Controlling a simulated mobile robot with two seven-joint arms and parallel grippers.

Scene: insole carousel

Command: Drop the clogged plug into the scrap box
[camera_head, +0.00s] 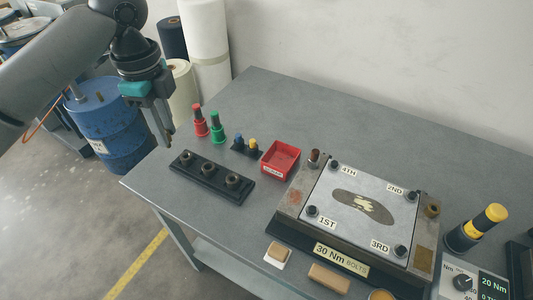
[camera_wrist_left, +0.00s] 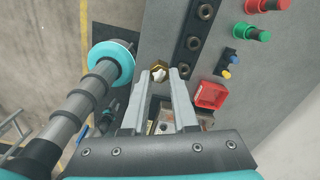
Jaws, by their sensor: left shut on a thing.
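My left gripper (camera_head: 164,141) hangs above the table's left edge, left of the red scrap box (camera_head: 280,160) and apart from it. In the left wrist view its fingers (camera_wrist_left: 160,78) are shut on a small brass-coloured hex piece with a pale centre, the clogged plug (camera_wrist_left: 158,72). The plug cannot be made out in the head view. The scrap box is an open, shallow red tray with a white label on its front, standing on the table. It also shows in the left wrist view (camera_wrist_left: 211,96), to the right of the fingers. My right gripper is not in view.
A black rack with three sockets (camera_head: 211,178) lies between the gripper and the box. Red (camera_head: 200,122) and green (camera_head: 217,128) tools and a small blue-and-yellow pair stand behind. A plate fixture (camera_head: 345,235) sits right of the box. The table's back (camera_head: 340,110) is clear.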

